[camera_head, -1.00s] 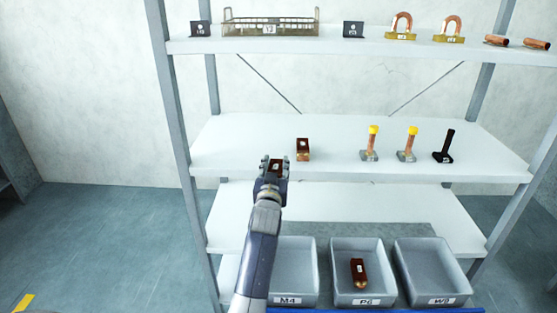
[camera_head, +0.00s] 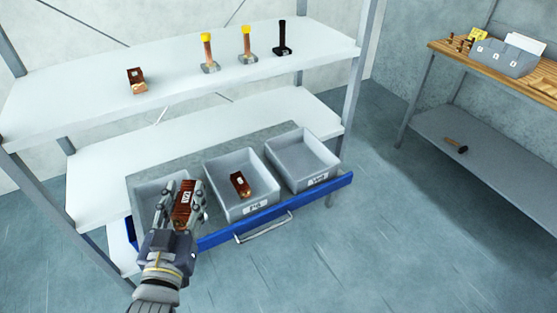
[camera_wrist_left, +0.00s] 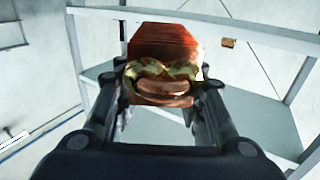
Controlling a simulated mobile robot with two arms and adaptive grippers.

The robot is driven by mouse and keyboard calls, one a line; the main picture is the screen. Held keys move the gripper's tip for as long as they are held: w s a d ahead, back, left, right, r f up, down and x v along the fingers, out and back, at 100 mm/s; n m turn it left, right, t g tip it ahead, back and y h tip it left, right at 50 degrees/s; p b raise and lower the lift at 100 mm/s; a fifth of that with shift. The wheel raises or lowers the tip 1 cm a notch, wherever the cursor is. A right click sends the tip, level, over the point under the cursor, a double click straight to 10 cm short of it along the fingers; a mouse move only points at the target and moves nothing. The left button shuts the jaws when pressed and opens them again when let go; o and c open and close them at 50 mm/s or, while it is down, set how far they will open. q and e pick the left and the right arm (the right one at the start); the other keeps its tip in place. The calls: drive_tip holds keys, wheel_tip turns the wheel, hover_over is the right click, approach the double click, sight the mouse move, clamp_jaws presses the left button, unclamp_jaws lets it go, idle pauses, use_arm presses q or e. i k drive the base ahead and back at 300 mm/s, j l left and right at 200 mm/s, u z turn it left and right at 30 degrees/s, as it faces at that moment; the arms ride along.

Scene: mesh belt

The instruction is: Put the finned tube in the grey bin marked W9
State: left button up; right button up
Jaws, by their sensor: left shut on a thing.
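My left gripper (camera_head: 182,207) is shut on a finned tube (camera_head: 185,205), a copper-red block with a white label. In the left wrist view the finned tube (camera_wrist_left: 165,55) sits between the fingers (camera_wrist_left: 160,105), its brass-coloured end and copper tube facing the camera. In the head view it shows in front of the left bin. The grey bin marked W9 (camera_head: 300,155) is the rightmost of the three bins, to the right of the gripper, and looks empty; its label is small and slanted now. My right gripper is not in view.
The middle grey bin, P6 (camera_head: 225,198), holds a similar finned piece (camera_head: 240,184). The left bin (camera_head: 147,192) is partly hidden by my gripper. The bins stand in a blue-fronted drawer (camera_head: 225,233) below white shelves (camera_head: 100,95). A workbench (camera_head: 505,65) stands at right.

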sight(308, 174)
drive_tip(key=i+l, duration=0.15)
drive_tip(key=l, duration=0.25)
drive_tip(key=i+l+u, duration=0.15)
drive_tip(key=l, duration=0.2)
drive_tip(key=i+l, duration=0.15)
drive_tip(key=l, duration=0.25)
drive_tip(key=i+l+u, duration=0.15)
drive_tip(key=l, duration=0.25)
drive_tip(key=i+l, duration=0.1)
drive_tip(key=l, duration=0.3)
drive_tip(key=i+l+u, duration=0.15)
drive_tip(key=l, duration=0.25)
